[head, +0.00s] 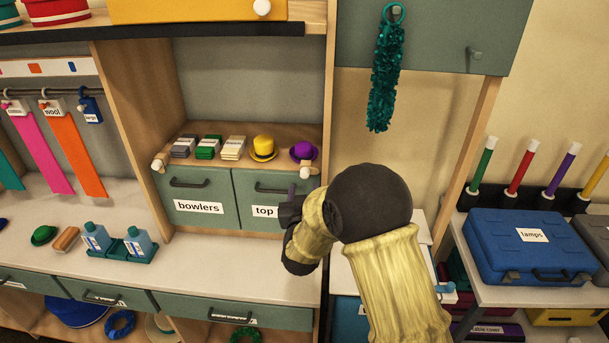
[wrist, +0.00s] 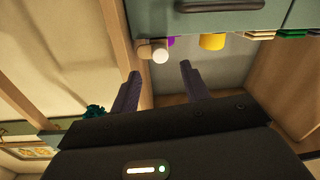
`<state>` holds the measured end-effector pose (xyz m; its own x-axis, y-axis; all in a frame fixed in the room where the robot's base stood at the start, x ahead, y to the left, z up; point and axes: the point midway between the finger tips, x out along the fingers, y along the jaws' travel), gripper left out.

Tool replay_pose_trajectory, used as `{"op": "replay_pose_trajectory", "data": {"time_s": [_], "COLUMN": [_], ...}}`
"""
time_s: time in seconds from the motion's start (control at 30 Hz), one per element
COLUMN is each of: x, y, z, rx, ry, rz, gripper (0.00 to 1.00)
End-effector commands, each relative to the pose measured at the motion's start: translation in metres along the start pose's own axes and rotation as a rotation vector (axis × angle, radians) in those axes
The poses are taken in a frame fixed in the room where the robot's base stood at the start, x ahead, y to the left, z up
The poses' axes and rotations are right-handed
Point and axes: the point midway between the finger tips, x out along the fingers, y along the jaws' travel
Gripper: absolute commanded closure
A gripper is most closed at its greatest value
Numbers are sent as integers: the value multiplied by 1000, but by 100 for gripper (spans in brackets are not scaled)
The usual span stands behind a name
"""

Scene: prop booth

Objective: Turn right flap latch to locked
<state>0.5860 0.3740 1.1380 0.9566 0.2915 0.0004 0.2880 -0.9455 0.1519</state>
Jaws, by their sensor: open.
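The right flap (head: 283,215), a green panel with a dark handle and a label starting "top", is closed under the hat shelf. Its latch (head: 307,171), a small wooden piece with a pale round knob, sits at the flap's upper right corner. In the wrist view the latch (wrist: 159,53) lies ahead of the gap between my fingers, with no visible contact. My gripper (head: 291,202) is open and empty in front of the right flap. It also shows in the wrist view (wrist: 160,70). Which way the latch is turned is hard to tell.
The left flap (head: 198,207), labelled "bowlers", has a similar latch (head: 159,162) at its upper left. A purple hat (head: 303,151), a yellow hat (head: 264,147) and small stacks stand on the shelf above. A wooden post borders the latch on the right. The counter below the flaps is clear.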

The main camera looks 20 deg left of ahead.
Motion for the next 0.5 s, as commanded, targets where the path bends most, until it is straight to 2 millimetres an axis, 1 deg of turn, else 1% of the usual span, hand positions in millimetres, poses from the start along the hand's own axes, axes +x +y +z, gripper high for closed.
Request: {"op": "replay_pose_trajectory", "data": {"time_s": [0.03, 0.1, 0.3, 0.4, 0.5], "x": [8, 19, 46, 53, 56], "y": [0, 1, 0, 0, 0], "z": [-2, -2, -1, -1, 0], "rx": [1, 1, 1, 1, 1], "ry": [0, 0, -1, 0, -1], "rz": [1, 2, 0, 0, 0], "gripper": [54, 54, 54, 54, 54]}}
